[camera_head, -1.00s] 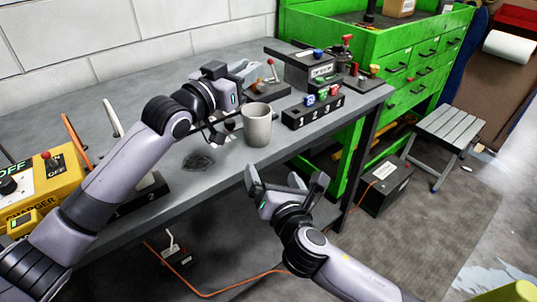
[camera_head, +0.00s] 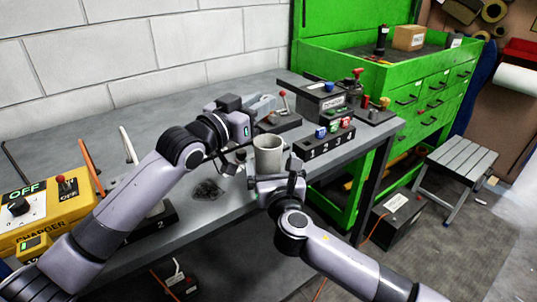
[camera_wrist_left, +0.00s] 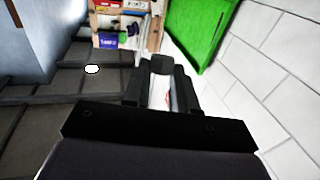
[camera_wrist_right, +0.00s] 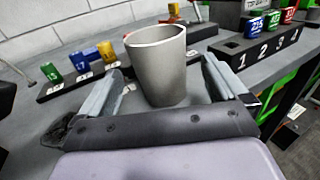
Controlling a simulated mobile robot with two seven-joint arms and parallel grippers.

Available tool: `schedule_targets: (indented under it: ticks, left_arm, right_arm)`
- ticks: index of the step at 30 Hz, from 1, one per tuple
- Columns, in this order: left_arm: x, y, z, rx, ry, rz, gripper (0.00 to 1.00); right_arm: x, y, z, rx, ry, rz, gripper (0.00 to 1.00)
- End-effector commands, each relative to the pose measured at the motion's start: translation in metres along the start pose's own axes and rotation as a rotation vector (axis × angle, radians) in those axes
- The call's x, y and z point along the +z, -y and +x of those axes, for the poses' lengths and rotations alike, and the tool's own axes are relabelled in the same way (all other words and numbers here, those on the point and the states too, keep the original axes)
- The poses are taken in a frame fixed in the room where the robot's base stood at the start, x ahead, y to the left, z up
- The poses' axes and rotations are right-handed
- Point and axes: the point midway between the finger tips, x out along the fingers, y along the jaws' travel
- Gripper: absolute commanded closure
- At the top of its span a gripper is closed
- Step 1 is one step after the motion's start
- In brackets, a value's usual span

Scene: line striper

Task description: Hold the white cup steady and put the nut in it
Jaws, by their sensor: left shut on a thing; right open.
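The white cup (camera_head: 268,158) stands upright on the grey bench, near its front edge. My right gripper (camera_head: 277,183) is open in front of it. In the right wrist view the cup (camera_wrist_right: 157,68) stands between the two spread fingers (camera_wrist_right: 165,85), with a gap on each side.
A black holder (camera_head: 325,145) with numbered slots and coloured pieces stands right of the cup. A lever switch (camera_head: 283,103) is behind it. A yellow charger (camera_head: 45,215) is at the left and a dark patch (camera_head: 207,190) lies on the bench. A green cabinet (camera_head: 425,95) stands at the right.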

Motion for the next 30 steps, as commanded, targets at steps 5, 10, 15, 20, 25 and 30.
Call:
schedule_targets:
  ticks: [5,10,15,20,25,30]
  left_arm:
    - [0.000,0.000,0.000,0.000,-0.001,0.000,1.00]
    - [0.000,0.000,0.000,0.000,-0.001,0.000,1.00]
    - [0.000,0.000,0.000,0.000,-0.001,0.000,1.00]
    - [0.000,0.000,0.000,0.000,-0.001,0.000,1.00]
    - [0.000,0.000,0.000,0.000,-0.001,0.000,1.00]
    - [0.000,0.000,0.000,0.000,-0.001,0.000,1.00]
  right_arm:
    - [0.001,-0.001,0.021,0.000,0.000,0.000,0.01]
    - [0.000,-0.001,0.035,0.001,0.001,0.000,0.01]
    - [0.000,0.000,0.043,0.001,0.001,0.000,0.01]
    - [0.000,-0.001,0.045,0.001,0.000,0.000,0.01]
    - [0.000,-0.001,0.045,0.001,0.000,0.001,0.01]
    - [0.000,-0.001,0.045,0.001,0.000,0.001,0.46]
